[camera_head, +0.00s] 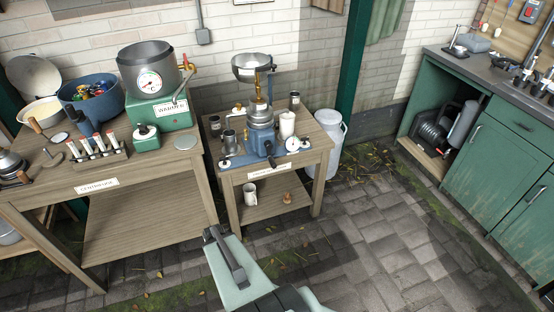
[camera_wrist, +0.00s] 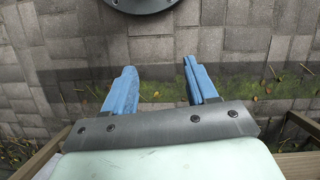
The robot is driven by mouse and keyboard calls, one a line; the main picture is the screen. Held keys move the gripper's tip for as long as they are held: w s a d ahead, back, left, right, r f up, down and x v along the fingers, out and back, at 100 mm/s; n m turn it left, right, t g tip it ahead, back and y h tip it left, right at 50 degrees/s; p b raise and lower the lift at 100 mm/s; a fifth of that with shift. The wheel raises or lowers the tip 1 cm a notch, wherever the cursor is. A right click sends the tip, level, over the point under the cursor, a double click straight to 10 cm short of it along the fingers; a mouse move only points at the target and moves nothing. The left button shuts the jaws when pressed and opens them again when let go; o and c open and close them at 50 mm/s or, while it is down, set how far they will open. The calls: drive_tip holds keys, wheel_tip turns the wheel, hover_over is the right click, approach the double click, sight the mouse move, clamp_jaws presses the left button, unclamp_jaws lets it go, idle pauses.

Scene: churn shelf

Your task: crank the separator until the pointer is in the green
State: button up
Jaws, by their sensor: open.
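The separator (camera_head: 260,128) stands on a small wooden table, with a wide metal bowl (camera_head: 252,67) on top, a brass column below it and a blue base. A small round white dial (camera_head: 293,143) sits at the base's right side; its pointer and green zone are too small to read. A dark handle-like part shows at the base's front; I cannot tell whether it is the crank. My gripper (camera_wrist: 158,67) is open and empty, its two blue fingers apart over paving in the wrist view. In the head view, my pale green wrist is in front of the table, apart from the separator.
A white cup (camera_head: 287,124) and small metal containers stand around the separator. A milk can (camera_head: 329,140) is right of the table. The left bench holds a grey warmer pot (camera_head: 148,70), a blue tub (camera_head: 90,92) and a tube rack (camera_head: 97,147). Paved floor on the right is clear.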

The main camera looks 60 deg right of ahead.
drive_tip(key=d+r+m+t+h, duration=0.1)
drive_tip(key=d+r+m, duration=0.15)
drive_tip(key=d, duration=0.55)
drive_tip(key=d+r+m+t, duration=0.15)
drive_tip(key=d+r, duration=0.25)
drive_tip(key=d, duration=0.4)
drive_tip(key=n+t+h, duration=0.2)
drive_tip(key=t+h, duration=0.4)
approach(273, 162)
drive_tip(key=w+f, duration=0.1)
drive_tip(key=f, duration=0.1)
drive_tip(key=shift+w+d+n+g, duration=0.1)
drive_tip(key=shift+d+n+g, duration=0.15)
drive_tip(key=shift+d+n, duration=0.1)
drive_tip(key=shift+x, duration=4.05)
drive_tip(key=shift+w+d+f, duration=0.15)
drive_tip(key=shift+d, duration=0.05)
drive_tip(key=shift+c, duration=0.2)
drive_tip(key=c, duration=0.9)
